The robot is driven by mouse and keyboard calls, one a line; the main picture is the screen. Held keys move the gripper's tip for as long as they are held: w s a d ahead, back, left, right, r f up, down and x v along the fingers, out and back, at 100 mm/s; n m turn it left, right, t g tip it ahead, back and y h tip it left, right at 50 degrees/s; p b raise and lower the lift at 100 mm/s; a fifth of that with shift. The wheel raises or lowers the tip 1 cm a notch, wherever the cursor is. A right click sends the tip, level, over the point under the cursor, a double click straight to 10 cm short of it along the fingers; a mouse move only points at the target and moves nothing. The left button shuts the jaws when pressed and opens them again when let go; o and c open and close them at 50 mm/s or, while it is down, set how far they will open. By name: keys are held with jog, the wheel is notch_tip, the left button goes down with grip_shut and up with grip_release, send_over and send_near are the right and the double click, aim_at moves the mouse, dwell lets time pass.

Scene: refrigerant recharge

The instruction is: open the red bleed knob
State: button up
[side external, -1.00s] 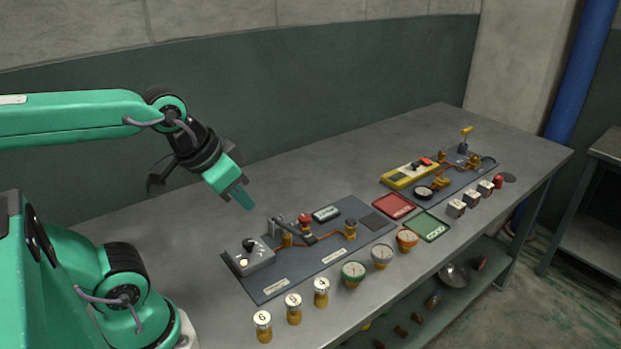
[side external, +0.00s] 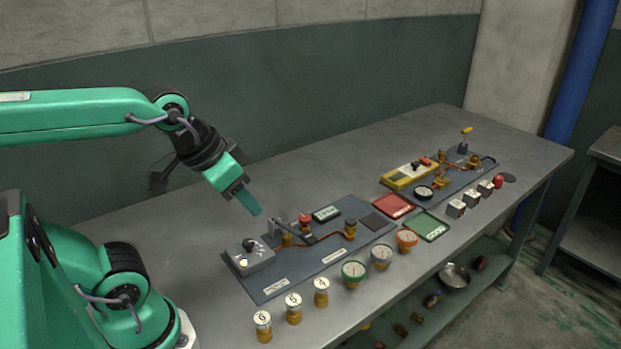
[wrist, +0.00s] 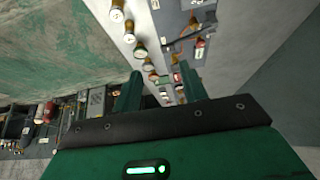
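A small red shape (wrist: 200,43) in the wrist view, right of my fingers, looks like the same knob. My gripper (side external: 250,205) hangs in the air above and to the left of the knob, touching nothing. In the wrist view my gripper (wrist: 160,75) has its two green fingers apart with nothing between them.
A grey box (side external: 250,258) with a black knob sits on the board's left end. Several gauges (side external: 353,274) and brass canisters (side external: 263,325) line the front edge. Red (side external: 394,206) and green (side external: 427,226) trays lie to the right. The bench's back strip is clear.

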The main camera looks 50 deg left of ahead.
jog(key=shift+o, duration=0.5)
jog(key=shift+w+a+r, duration=0.1)
jog(key=shift+w+a, duration=0.1)
jog(key=shift+w, duration=0.45)
jog(key=m+g, duration=0.6)
jog(key=m, duration=0.3)
send_over(305, 217)
notch_tip(305, 217, down, 14)
jog(key=shift+r, duration=0.15)
jog(key=shift+f, duration=3.9)
